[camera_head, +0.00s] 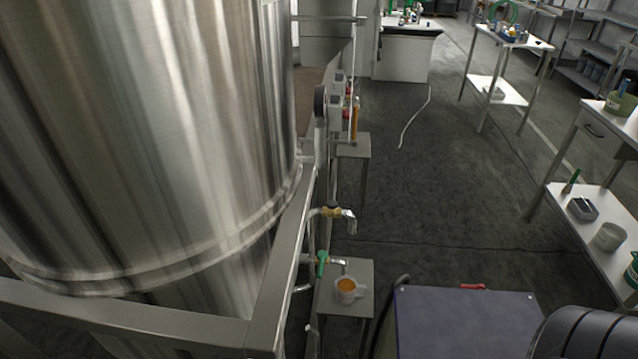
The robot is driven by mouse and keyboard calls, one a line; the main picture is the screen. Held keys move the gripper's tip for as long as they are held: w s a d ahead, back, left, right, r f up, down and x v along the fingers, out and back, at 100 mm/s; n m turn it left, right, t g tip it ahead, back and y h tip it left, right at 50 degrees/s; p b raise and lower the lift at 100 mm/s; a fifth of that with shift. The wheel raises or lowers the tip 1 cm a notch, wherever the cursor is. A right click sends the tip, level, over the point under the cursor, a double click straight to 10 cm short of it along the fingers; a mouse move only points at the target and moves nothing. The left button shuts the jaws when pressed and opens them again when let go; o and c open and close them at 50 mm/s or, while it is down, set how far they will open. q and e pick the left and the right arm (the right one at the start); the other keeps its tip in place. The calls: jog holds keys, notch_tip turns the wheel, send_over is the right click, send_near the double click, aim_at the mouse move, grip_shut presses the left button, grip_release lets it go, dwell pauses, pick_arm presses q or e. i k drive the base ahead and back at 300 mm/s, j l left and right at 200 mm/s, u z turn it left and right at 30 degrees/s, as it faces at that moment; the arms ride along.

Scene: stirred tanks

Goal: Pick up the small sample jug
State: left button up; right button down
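The small sample jug (348,291) is white, with a handle on its right side and orange liquid inside. It stands upright on a small metal stand (342,308) beside the big steel tank (150,130). A tap with a green handle (321,263) sits just behind and left of the jug, its spout close to the jug's rim. Neither gripper shows in the head view. A dark rounded part at the bottom right is probably one of my arm links.
A metal frame rail (290,250) runs along the tank, left of the stand. A second tap with a yellow fitting (333,212) juts out above. A workbench with shelf items (608,237) stands at the right. The middle floor (440,190) is open, apart from a pale hose (412,122).

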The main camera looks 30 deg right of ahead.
aim_at(345, 286)
jog(key=j+z, duration=0.1)
jog(key=z, duration=0.35)
jog(key=k+z, duration=0.15)
jog(key=z, duration=0.3)
jog(key=k+j+z, duration=0.1)
jog(key=z, duration=0.35)
jog(key=l+u, duration=0.45)
